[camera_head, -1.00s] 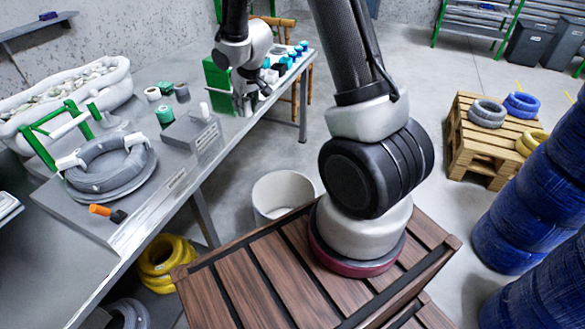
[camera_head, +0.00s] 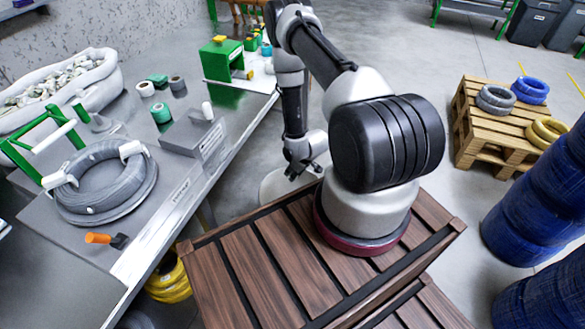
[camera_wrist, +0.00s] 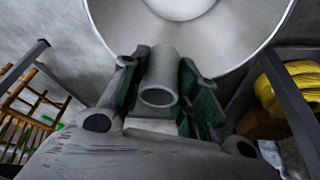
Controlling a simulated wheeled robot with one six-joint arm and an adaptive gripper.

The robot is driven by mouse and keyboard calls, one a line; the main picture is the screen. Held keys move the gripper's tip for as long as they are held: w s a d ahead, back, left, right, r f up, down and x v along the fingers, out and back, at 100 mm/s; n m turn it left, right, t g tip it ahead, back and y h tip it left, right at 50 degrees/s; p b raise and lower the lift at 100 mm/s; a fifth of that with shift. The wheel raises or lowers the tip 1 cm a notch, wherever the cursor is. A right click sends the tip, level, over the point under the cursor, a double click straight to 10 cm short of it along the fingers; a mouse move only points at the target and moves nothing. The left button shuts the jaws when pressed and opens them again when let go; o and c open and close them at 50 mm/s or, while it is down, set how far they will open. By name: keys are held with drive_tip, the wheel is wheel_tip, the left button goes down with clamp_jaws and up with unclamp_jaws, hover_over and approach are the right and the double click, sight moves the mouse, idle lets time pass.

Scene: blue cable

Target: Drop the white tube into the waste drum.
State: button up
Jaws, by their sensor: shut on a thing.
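The white tube (camera_wrist: 158,92) is between the green-padded fingers of my gripper (camera_wrist: 166,78) in the wrist view, its round open end facing the camera. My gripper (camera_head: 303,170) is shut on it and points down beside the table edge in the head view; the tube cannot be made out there. The waste drum (camera_wrist: 103,28) is a wide pale round bin, its open mouth beyond the fingers in the wrist view. In the head view the drum (camera_head: 270,187) is partly hidden by my arm and the slatted wooden top. The tube appears above the drum's mouth, towards its near side.
The grey table (camera_head: 175,195) at left bears a grey cable coil (camera_head: 100,185), an orange-handled tool (camera_head: 104,239), a grey block (camera_head: 193,136) with a small white piece, and a green box (camera_head: 222,62). Yellow coils (camera_head: 170,283) lie below. A pallet (camera_head: 480,130) stands right.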

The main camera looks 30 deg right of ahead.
drive_tip(key=shift+f, duration=2.4)
drive_tip(key=o, duration=0.9)
drive_tip(key=shift+o, duration=0.2)
drive_tip(key=v, duration=1.2)
drive_tip(key=shift+s, duration=0.1)
